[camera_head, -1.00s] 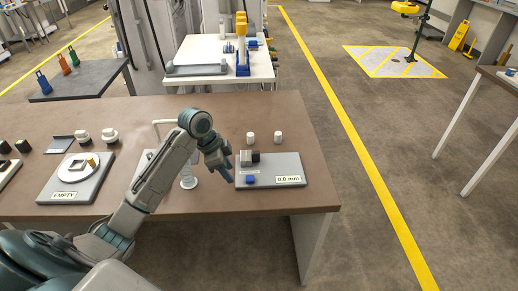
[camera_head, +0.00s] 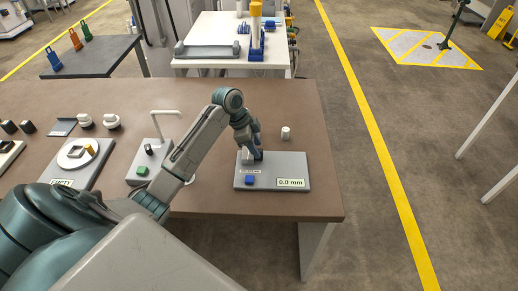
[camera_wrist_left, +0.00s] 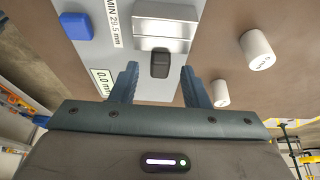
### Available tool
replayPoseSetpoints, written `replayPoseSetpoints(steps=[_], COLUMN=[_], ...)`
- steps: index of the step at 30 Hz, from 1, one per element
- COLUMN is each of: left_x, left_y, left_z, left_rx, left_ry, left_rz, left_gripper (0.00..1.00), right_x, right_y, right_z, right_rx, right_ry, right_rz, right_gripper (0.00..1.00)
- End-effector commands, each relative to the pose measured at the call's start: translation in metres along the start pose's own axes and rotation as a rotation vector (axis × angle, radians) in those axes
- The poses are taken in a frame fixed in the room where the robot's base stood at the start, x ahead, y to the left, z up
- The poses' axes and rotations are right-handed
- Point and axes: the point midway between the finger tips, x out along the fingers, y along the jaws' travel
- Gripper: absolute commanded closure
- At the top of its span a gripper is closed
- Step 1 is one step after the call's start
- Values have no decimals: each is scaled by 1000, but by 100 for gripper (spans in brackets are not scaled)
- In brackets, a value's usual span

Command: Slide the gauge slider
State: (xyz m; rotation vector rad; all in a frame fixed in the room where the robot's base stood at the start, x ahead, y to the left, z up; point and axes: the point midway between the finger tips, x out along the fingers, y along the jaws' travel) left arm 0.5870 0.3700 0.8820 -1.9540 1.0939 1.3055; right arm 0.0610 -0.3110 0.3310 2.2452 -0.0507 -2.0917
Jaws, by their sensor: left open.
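The gauge (camera_head: 290,168) is a grey plate on the brown table, with a blue button (camera_head: 249,180) and a display reading 0.0 mm (camera_head: 290,183). In the left wrist view, the plate carries a silver block (camera_wrist_left: 162,30) and a dark slider (camera_wrist_left: 160,65) beside it. My left gripper (camera_head: 256,155) is over the gauge, pointing down. In the left wrist view its open fingers (camera_wrist_left: 160,72) lie either side of the dark slider, with gaps showing. I cannot tell whether they touch it. In the head view the gripper hides most of the slider. My right gripper is not in view.
The table's right edge is just beyond the gauge.

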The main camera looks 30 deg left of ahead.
Motion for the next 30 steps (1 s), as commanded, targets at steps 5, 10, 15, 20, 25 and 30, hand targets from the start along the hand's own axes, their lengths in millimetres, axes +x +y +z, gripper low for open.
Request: replayPoseSetpoints(steps=[5,10,15,20,25,30], left_x=[23,30,31,30,30,30], left_y=[1,0,0,0,0,0], left_z=[0,0,0,0,0,0], left_rx=[-1,-1,0,0,0,0], left_ry=[1,-1,-1,-1,-1,0], left_rz=[2,1,0,0,0,0], left_gripper=[58,58,58,78,100,100], right_x=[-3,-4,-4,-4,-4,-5], right_y=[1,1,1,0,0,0], right_z=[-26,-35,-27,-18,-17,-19], right_rx=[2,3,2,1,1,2], right_ry=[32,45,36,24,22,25], right_rz=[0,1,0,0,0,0], right_gripper=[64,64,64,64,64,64])
